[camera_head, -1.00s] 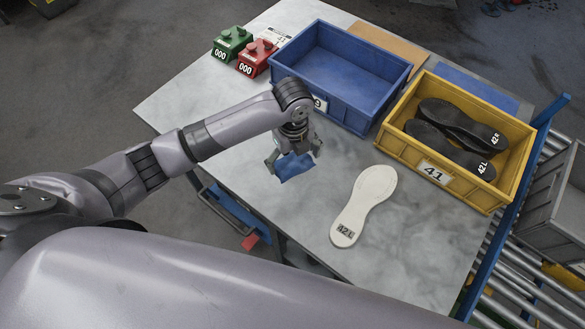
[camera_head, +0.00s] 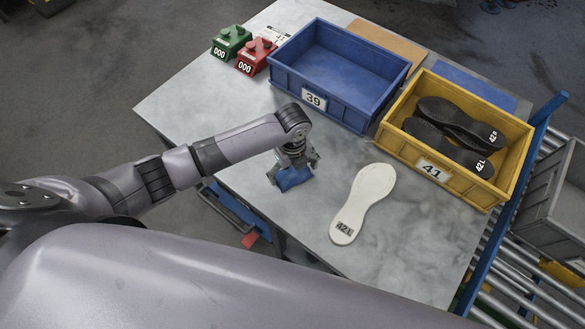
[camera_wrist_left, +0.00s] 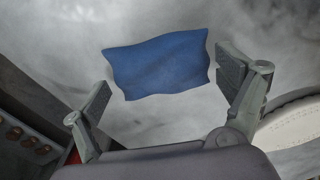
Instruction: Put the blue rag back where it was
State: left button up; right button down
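The blue rag (camera_head: 293,179) is between the spread fingers of my left gripper (camera_head: 292,170), low over the left front part of the grey table (camera_head: 245,130). In the left wrist view the rag (camera_wrist_left: 160,65) spans almost the whole gap between the fingertips (camera_wrist_left: 162,68), with a finger at each side edge. Thin slits show there, so the contact is hard to see, but the rag has moved along with the gripper. I cannot tell if the rag touches the table. My right gripper is not in view.
A white sole marked 42L (camera_head: 365,200) lies close right of the gripper. Behind are the blue crate 39 (camera_head: 350,105), empty, and the yellow crate 41 (camera_head: 400,150) with dark soles (camera_head: 450,150). Green (camera_head: 231,42) and red (camera_head: 256,57) blocks stand back left. The table's front edge is near.

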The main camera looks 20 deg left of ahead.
aim_at(292, 172)
pick_arm(q)
jog(key=shift+o, duration=0.8)
jog(key=shift+r, duration=0.55)
notch_tip(292, 172, up, 11)
jog(key=b, duration=0.1)
jog(key=shift+r, duration=0.15)
